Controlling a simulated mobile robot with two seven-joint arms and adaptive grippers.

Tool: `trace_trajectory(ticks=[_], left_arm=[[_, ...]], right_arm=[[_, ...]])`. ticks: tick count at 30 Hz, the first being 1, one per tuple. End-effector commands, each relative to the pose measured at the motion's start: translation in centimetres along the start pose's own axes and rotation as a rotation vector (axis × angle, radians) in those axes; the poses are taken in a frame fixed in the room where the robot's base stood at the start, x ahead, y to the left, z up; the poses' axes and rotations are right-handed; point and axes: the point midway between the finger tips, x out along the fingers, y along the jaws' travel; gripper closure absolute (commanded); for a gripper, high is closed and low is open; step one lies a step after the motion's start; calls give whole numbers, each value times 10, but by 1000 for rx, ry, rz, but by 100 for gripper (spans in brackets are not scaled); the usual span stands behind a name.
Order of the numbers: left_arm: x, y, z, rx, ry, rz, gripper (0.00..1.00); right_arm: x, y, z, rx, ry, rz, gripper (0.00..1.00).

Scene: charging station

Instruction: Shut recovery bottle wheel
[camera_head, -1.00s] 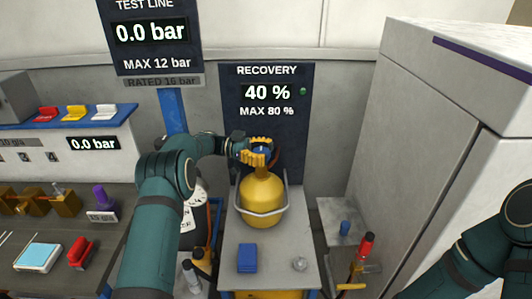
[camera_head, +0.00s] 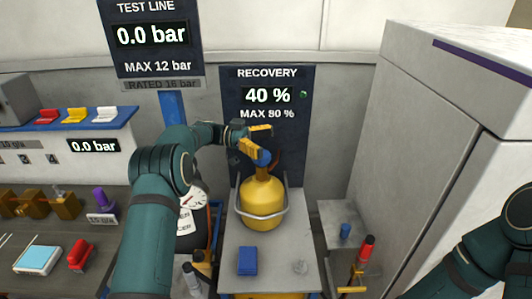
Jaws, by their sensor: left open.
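The yellow recovery bottle (camera_head: 262,200) stands upright on a grey-topped stand, with a grey handle ring around its body. Its blue wheel (camera_head: 263,158) is at the top of the neck, partly covered by a yellow finger. My left gripper (camera_head: 262,139) is open at the wheel, one finger above and behind it, the other in front near its upper left. I cannot tell whether a finger touches the wheel. My right arm comes in at the right edge; its gripper is out of view.
The recovery sign (camera_head: 267,98) behind the bottle reads 40 %, max 80 %. A blue block (camera_head: 247,261) lies on the stand (camera_head: 278,245) in front. A tall grey cabinet (camera_head: 420,140) stands at the right. A dial gauge (camera_head: 192,210) is left of the bottle.

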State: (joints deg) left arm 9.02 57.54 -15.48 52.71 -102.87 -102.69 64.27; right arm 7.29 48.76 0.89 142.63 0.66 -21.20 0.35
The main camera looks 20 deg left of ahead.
Motion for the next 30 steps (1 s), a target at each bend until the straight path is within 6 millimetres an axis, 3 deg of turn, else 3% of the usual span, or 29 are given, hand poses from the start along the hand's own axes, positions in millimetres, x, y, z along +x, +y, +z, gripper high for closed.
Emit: trace_trajectory(ticks=[3,9,23,26,30], left_arm=[[0,0,-23,3,-1,1,6],[0,0,-45,0,-1,0,6],[0,0,-53,-1,0,0,6],[0,0,-65,-1,0,0,6],[0,0,-99,-1,0,0,6]], right_arm=[[0,0,0,0,0,0,26],[0,0,0,0,0,0,26],[-2,-1,0,0,0,0,26],[-15,-5,-2,1,1,-1,26],[-49,-17,-8,1,6,-6,26]])
